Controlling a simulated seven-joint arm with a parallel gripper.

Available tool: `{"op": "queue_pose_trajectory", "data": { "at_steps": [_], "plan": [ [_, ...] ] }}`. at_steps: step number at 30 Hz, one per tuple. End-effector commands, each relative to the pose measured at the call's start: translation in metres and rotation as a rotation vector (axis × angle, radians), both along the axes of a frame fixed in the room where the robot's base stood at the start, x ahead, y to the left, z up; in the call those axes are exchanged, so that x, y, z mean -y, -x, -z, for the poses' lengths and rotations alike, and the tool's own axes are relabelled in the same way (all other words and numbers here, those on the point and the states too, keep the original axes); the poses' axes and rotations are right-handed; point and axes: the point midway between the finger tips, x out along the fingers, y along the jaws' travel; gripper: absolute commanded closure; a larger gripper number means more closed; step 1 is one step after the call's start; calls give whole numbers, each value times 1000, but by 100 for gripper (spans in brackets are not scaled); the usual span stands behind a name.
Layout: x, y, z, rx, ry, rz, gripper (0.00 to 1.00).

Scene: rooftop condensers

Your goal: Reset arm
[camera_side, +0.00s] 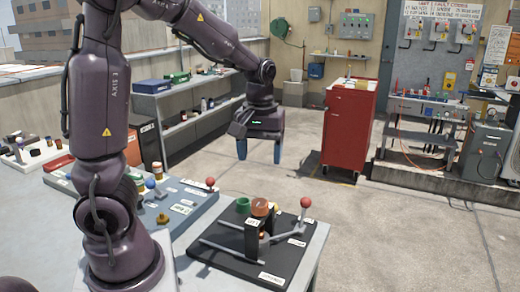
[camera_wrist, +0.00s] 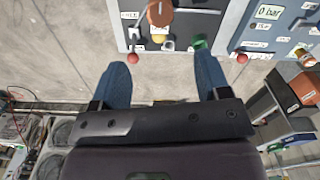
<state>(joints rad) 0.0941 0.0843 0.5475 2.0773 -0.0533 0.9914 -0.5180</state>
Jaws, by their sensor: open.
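My gripper (camera_side: 260,152) is open and empty, with its two blue fingers pointing down in the air beyond the bench. In the wrist view the fingers (camera_wrist: 160,68) are wide apart with bare floor between them. A black board (camera_side: 222,257) lies on the bench corner, below and in front of my gripper. On it a lever with a red ball knob (camera_side: 305,203) stands up at the right. A dark upright block bears a brown-orange cylinder (camera_side: 260,207); a green ring-like piece (camera_side: 242,204) is beside it. The red knob (camera_wrist: 132,58) also shows in the wrist view, near the left fingertip.
A blue-grey panel (camera_side: 180,207) with another red knob (camera_side: 211,183) lies left of the board. A red cabinet (camera_side: 349,130) stands at the right beyond the bench. Shelves (camera_side: 195,117) line the left wall. Open floor surrounds my gripper.

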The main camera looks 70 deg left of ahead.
Motion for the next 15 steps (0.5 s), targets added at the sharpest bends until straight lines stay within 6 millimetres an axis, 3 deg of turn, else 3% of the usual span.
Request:
{"op": "queue_pose_trajectory", "data": {
  "at_steps": [15],
  "plan": [
    [0,0,-7,0,0,1,31]
  ]
}}
